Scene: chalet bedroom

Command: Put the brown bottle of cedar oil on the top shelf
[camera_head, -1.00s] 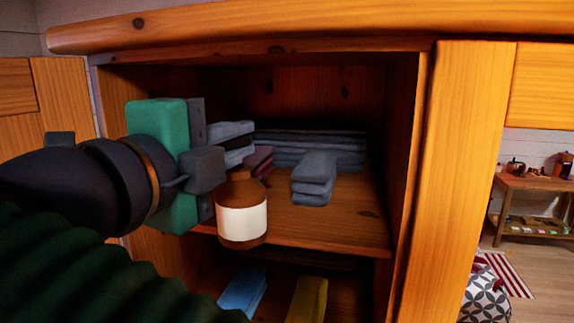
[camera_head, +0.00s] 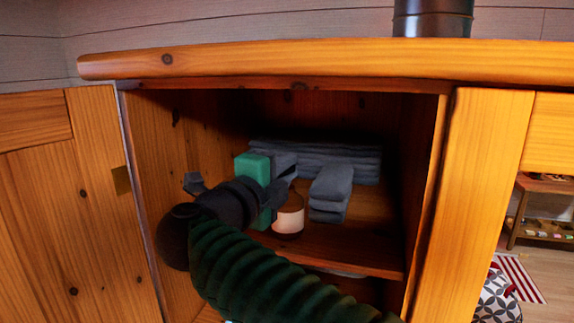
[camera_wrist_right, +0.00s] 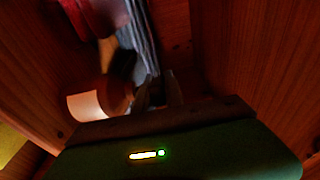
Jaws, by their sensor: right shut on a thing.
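The brown bottle (camera_head: 288,224) with a pale label is inside the open cupboard, over the top shelf (camera_head: 370,250), just left of a grey folded stack. My right gripper (camera_head: 284,188) reaches in from the front and is shut on the bottle near its neck. I cannot tell whether the bottle's base touches the shelf. In the right wrist view the bottle (camera_wrist_right: 88,105) lies left of the dark fingers (camera_wrist_right: 155,90), its label facing left. My left gripper is not in view.
Grey folded cloths (camera_head: 330,192) and a longer grey pile (camera_head: 325,160) fill the shelf's back and middle. Bare shelf shows at the right. The cupboard's right post (camera_head: 465,200) and left door (camera_head: 60,190) bound the opening. A reddish thing (camera_wrist_right: 100,15) shows in the wrist view.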

